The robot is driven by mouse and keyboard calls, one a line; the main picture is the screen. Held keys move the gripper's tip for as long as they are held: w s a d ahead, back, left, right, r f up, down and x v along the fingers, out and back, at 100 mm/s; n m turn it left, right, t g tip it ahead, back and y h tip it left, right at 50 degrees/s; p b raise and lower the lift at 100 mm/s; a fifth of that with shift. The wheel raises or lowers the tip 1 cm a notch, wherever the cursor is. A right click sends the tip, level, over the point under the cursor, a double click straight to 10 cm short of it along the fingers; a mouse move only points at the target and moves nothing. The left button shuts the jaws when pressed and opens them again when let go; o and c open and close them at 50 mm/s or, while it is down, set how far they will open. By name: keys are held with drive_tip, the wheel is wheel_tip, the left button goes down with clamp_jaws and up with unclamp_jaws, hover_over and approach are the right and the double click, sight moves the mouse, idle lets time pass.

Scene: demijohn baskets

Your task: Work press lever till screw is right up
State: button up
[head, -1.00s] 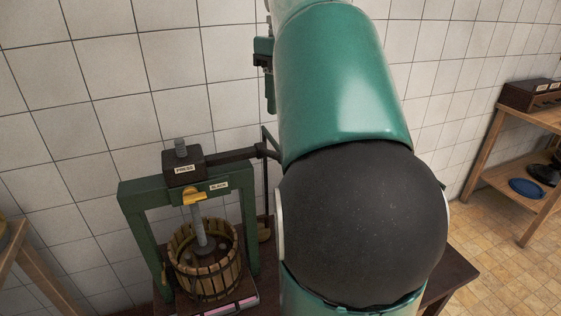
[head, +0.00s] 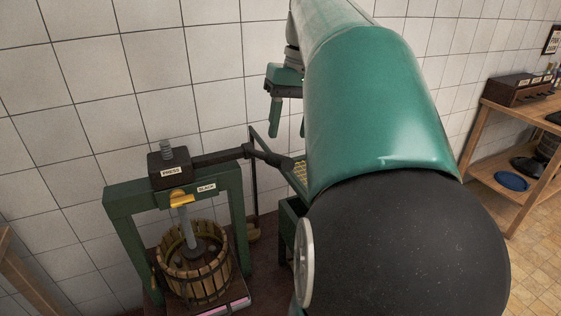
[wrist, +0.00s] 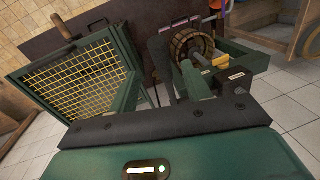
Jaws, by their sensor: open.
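The press (head: 120,205) is a green frame with a dark head block (head: 168,170) labelled PRESS. A grey screw (head: 185,225) passes through the head, with a short stub above. Its lower end is down inside the slatted wooden basket (head: 196,272). A dark lever (head: 222,157) runs right from the head, towards my arm. A yellow catch (head: 181,199) sits under the head beside a BLACK label. My gripper (head: 287,128) is open and empty, fingers down, above the lever's outer end in the head view. The wrist view shows its fingers (wrist: 158,88) apart, with the basket beyond.
A green frame with yellow mesh (wrist: 80,75) stands close beside the press and is partly hidden by my arm in the head view. A tiled wall (head: 75,95) is behind.

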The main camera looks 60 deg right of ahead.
sight(283, 162)
drive_tip(key=f, duration=0.5)
drive_tip(key=a+f, duration=0.1)
drive_tip(key=f, duration=0.2)
drive_tip(key=shift+w+a+f, duration=0.1)
drive_tip(key=shift+w+f, duration=0.15)
drive_tip(key=shift+w, duration=0.1)
drive_tip(key=shift+c, duration=0.2)
clamp_jaws()
